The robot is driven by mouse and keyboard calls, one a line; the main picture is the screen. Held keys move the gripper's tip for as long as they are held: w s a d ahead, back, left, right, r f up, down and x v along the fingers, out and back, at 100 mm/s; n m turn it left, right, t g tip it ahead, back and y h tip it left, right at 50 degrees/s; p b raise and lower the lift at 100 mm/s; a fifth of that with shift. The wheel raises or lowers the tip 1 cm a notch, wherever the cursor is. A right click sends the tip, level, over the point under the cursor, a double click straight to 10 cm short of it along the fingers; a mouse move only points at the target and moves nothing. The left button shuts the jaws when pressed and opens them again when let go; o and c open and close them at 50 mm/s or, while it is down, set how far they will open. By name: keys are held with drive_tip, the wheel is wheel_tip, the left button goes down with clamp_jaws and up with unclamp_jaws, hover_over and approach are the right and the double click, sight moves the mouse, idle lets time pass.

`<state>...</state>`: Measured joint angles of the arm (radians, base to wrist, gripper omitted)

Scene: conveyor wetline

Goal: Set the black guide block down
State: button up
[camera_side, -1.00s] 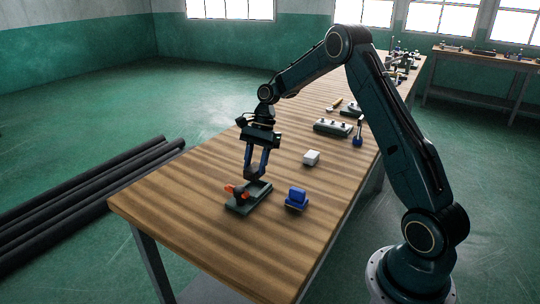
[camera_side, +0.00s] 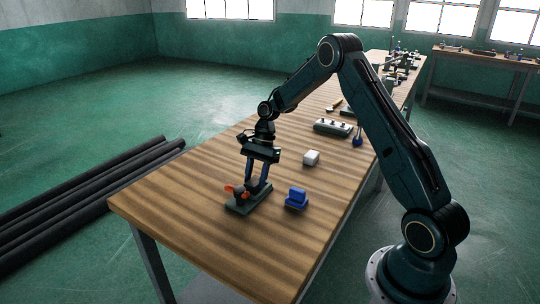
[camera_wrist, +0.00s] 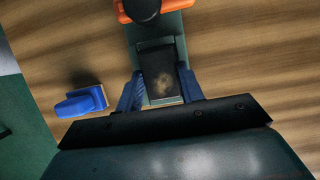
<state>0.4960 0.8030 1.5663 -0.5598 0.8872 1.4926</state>
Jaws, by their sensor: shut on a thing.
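The black guide block (camera_wrist: 158,64) is between the blue fingers of my gripper (camera_wrist: 159,84) in the wrist view. It has a pale worn patch on its top. My gripper (camera_side: 258,184) is shut on it, low over the dark green base plate (camera_side: 245,208) in the side view. The plate carries an orange clamp part (camera_side: 229,188) with a black knob (camera_wrist: 143,9) at its far end in the wrist view. In the side view the block is mostly hidden by the fingers. I cannot tell whether it touches the plate.
A blue block-shaped part (camera_side: 297,198) sits to the right of the plate; it also shows in the wrist view (camera_wrist: 82,102). A white block (camera_side: 311,158) lies farther back. A grey fixture (camera_side: 333,127) stands beyond it. The wooden table's (camera_side: 180,200) left part is clear.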

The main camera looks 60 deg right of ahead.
drive_tip(key=shift+f, duration=0.15)
drive_tip(key=o, duration=1)
drive_tip(key=v, duration=1.2)
